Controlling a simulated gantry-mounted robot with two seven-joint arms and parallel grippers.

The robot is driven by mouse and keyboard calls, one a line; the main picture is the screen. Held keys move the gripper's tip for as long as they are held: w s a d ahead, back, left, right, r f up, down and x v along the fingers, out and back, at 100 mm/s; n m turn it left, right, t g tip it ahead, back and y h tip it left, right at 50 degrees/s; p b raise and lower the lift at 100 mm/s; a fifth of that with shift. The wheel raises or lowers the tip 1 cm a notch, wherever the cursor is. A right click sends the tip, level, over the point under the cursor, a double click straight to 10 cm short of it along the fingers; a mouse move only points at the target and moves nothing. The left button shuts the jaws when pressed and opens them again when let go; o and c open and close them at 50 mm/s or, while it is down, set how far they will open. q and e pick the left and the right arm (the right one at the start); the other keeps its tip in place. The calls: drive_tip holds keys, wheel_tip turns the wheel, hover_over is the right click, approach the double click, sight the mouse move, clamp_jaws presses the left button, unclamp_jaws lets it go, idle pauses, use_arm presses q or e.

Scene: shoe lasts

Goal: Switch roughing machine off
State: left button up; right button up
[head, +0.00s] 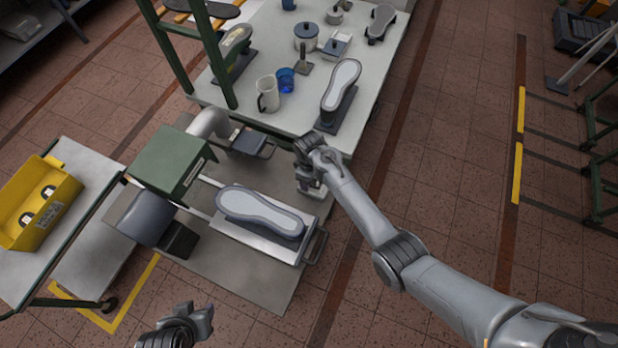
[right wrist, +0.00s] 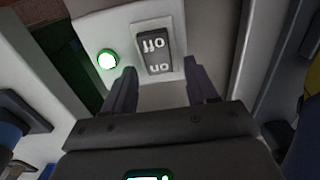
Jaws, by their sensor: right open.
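The roughing machine (head: 172,160) has a green housing and a grey drum and stands on a low bench. In the right wrist view its dark rocker switch (right wrist: 155,50) sits on a pale panel. Its markings appear upside down, off toward the top of the picture and on toward the bottom. A green lamp (right wrist: 107,60) beside it is lit. My right gripper (right wrist: 162,88) is open and empty, its fingers pointing at the panel on either side of the switch's lower end. It also shows in the head view (head: 309,188). My left gripper (head: 206,318) hangs low, away from the machine.
A shoe sole form (head: 260,210) lies on a metal plate of the machine. A worktable (head: 270,30) behind holds a jug (head: 267,95), a blue cup (head: 286,80), pots and shoe lasts. A yellow bin (head: 38,200) stands on a left cart.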

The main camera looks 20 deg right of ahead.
drive_tip(key=shift+f, duration=0.25)
drive_tip(key=c, duration=1.1)
drive_tip(key=shift+o, duration=0.2)
drive_tip(key=shift+s+r+p, duration=0.1)
drive_tip(key=shift+r+p, duration=0.05)
drive_tip(key=shift+p, duration=0.35)
drive_tip(key=p, duration=0.1)
drive_tip(key=t+y+p, duration=0.1)
drive_tip(key=p, duration=0.1)
drive_tip(key=t+y+p, duration=0.1)
drive_tip(key=p, duration=0.1)
drive_tip(key=shift+s+d+r, duration=0.25)
drive_tip(key=shift+s+d, duration=0.05)
drive_tip(key=shift+d, duration=0.05)
drive_tip(key=shift+f+t+y, duration=0.15)
drive_tip(key=shift+t+y, duration=0.45)
drive_tip(key=shift+y, duration=0.1)
drive_tip(key=o, duration=1.1)
drive_tip(key=shift+c, duration=0.2)
drive_tip(key=shift+d, duration=0.1)
